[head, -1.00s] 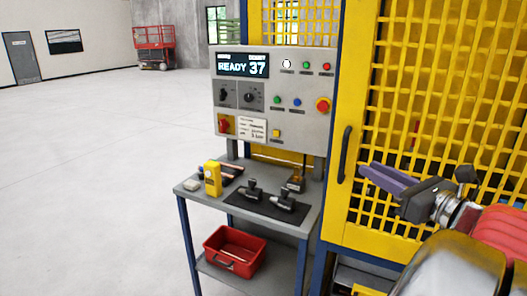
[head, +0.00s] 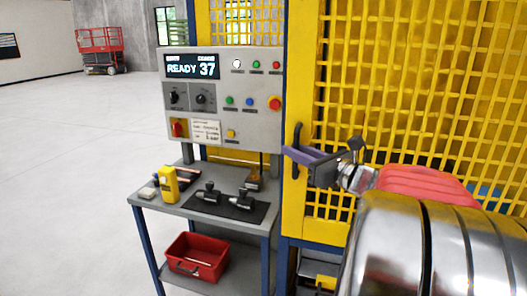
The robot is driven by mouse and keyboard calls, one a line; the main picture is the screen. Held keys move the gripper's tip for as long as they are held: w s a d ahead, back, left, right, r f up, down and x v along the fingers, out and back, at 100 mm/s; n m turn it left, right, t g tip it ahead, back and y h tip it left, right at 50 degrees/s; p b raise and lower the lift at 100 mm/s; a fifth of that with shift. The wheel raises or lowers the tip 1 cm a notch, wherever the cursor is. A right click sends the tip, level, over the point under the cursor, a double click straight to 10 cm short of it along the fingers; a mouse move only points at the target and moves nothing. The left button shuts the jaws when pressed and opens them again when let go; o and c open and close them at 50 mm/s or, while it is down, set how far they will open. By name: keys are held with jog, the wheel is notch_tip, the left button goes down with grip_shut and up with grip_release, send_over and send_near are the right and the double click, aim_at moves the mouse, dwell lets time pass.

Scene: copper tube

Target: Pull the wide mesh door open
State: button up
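The wide mesh door (head: 303,80) is yellow and fills the right side of the head view. It looks closed against the blue post at its left edge. Its black vertical handle (head: 297,133) is on the left part of the yellow frame. My gripper (head: 292,151), with purple fingers, reaches in from the right. Its fingertips overlap the lower half of the handle in the picture. The fingers hide that part of the handle, so I cannot tell whether they are around it or only in front of it. The gap between the fingers is not clear.
A grey control panel (head: 215,122) reading READY 37 stands left of the door. The floor at left is clear.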

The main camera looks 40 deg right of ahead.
jog(key=shift+c, duration=0.4)
grip_shut()
